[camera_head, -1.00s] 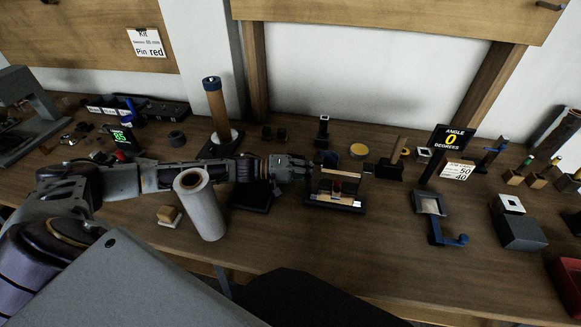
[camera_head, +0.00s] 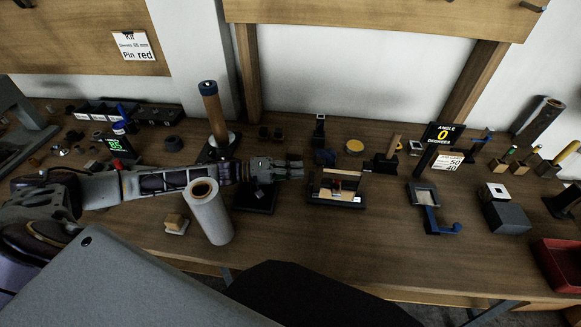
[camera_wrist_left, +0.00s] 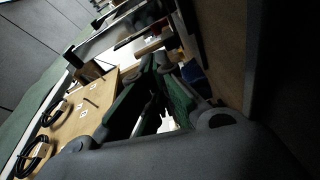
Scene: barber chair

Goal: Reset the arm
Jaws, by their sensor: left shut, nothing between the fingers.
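My left arm (camera_head: 150,181) reaches in from the left, low over the wooden workbench (camera_head: 330,245). My left gripper (camera_head: 296,169) is shut and empty, with its tips pointing right. It is just left of a small black-based fixture (camera_head: 338,187) with pale bars, and above a black block (camera_head: 255,198). In the left wrist view the gripper's fingers (camera_wrist_left: 165,95) show from behind, dark and partly in shadow. My right gripper is not in view.
A pale roll (camera_head: 209,213) stands in front of my left forearm, and a brown spindle (camera_head: 214,118) stands behind it. An angle sign (camera_head: 442,135), a blue-handled device (camera_head: 430,208), a grey box (camera_head: 506,217) and a red bin (camera_head: 562,262) are to the right. The front middle of the bench is clear.

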